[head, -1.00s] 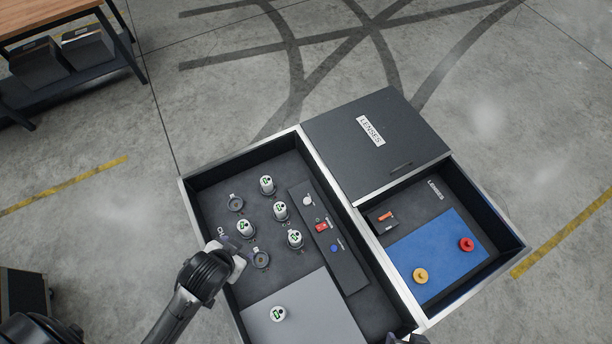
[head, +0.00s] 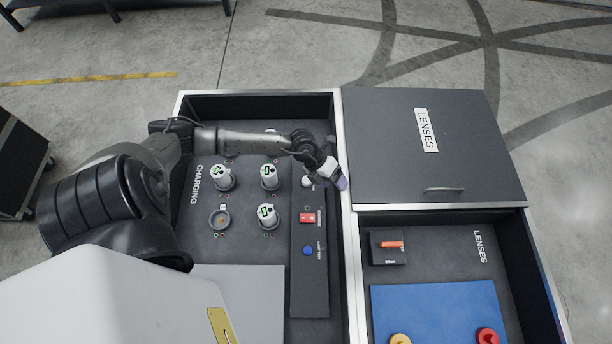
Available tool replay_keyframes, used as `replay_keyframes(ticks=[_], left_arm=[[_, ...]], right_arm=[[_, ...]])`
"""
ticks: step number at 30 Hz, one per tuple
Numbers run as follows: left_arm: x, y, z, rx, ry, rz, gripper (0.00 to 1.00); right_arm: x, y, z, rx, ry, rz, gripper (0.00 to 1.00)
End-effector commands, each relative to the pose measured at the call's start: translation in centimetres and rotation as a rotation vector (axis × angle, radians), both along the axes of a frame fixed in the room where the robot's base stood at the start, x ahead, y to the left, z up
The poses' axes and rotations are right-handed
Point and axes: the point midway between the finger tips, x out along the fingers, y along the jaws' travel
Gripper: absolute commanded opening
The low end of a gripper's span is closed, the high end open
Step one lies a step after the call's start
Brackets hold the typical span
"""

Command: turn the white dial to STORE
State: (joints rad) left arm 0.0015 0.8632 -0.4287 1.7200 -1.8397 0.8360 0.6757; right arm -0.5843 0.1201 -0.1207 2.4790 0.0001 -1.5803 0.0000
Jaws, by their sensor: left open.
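The white dial (head: 307,182) sits at the far end of the dark control strip (head: 310,285) in the left tote. It is partly covered by my left gripper (head: 341,184), and its label and pointing direction are too small or hidden to read. My left gripper is open and empty. It hangs just right of the dial, over the strip's right edge and near the tote's divider wall. I cannot tell whether it touches the dial. My right gripper is not in view.
A red switch (head: 307,217) and a blue button (head: 308,251) are on the same strip. Several white canisters, including one (head: 268,216), stand left of it beside an empty round socket (head: 220,219). A closed LENSES lid (head: 470,150) lies to the right.

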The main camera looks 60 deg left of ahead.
Motion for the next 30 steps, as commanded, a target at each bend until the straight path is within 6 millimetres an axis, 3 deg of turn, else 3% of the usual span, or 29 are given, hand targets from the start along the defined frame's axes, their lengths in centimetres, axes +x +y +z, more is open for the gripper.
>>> replay_keyframes(ticks=[1,3,6,10,17,30], left_arm=[[-0.2,2.7,-3.0,0.102,0.053,-0.018,0.68],[-0.8,5.9,-4.9,0.228,0.130,-0.031,0.68],[-1.5,9.8,-6.5,0.369,0.218,-0.031,0.68],[-2.1,12.9,-7.3,0.480,0.291,-0.022,0.68],[-2.4,14.3,-9.4,0.532,0.328,-0.016,0.68],[-2.2,13.8,-17.4,0.530,0.327,-0.016,0.68]], right_arm=[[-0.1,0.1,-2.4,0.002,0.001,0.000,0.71],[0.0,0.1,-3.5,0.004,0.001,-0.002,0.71],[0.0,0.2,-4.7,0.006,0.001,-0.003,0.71],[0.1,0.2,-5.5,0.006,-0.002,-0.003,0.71],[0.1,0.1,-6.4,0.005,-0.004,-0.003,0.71],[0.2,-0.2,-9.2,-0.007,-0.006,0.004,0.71]])
